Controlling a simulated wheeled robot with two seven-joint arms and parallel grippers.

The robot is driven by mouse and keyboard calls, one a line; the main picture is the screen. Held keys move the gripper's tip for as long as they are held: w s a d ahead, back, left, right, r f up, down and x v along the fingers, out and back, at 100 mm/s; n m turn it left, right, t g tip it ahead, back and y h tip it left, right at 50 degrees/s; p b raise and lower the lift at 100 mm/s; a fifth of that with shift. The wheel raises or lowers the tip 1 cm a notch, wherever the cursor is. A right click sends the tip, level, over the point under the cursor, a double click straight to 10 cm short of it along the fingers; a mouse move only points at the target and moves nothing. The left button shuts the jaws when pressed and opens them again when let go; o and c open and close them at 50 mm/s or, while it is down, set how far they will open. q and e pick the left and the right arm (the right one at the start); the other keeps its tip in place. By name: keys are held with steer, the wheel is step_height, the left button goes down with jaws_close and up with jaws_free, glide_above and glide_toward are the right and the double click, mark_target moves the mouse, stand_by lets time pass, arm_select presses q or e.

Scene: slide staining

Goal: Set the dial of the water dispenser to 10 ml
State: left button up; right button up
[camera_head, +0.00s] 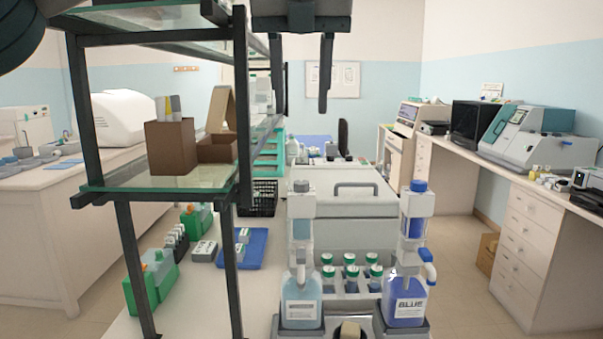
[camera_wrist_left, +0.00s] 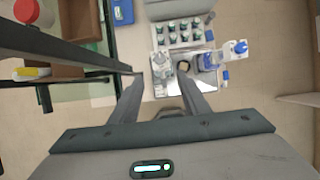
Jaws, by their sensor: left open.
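The water dispenser (camera_head: 302,305) is a bottle of pale clear liquid with a tall white pump head and grey cap. It stands upright at the front of the bench, left of the blue dispenser. Its dial setting is too small to read. My left gripper (camera_head: 301,105) hangs from above, open and empty, fingers pointing down, well above the dispenser's cap and apart from it. In the left wrist view the open fingers (camera_wrist_left: 160,76) frame the area by the water dispenser (camera_wrist_left: 162,66). My right gripper is not in view.
The blue dispenser (camera_head: 404,302) labelled BLUE stands close on the right. Several capped bottles (camera_head: 350,272) sit in a rack behind, before a grey box (camera_head: 345,215). A dark-framed glass shelf (camera_head: 165,190) rises on the left, near the gripper's side.

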mark_target(301, 182)
arm_select(q)
steer(key=p+x, duration=0.1)
steer(key=x, duration=1.3)
steer(key=shift+p, duration=0.3)
steer(key=shift+x, duration=0.8)
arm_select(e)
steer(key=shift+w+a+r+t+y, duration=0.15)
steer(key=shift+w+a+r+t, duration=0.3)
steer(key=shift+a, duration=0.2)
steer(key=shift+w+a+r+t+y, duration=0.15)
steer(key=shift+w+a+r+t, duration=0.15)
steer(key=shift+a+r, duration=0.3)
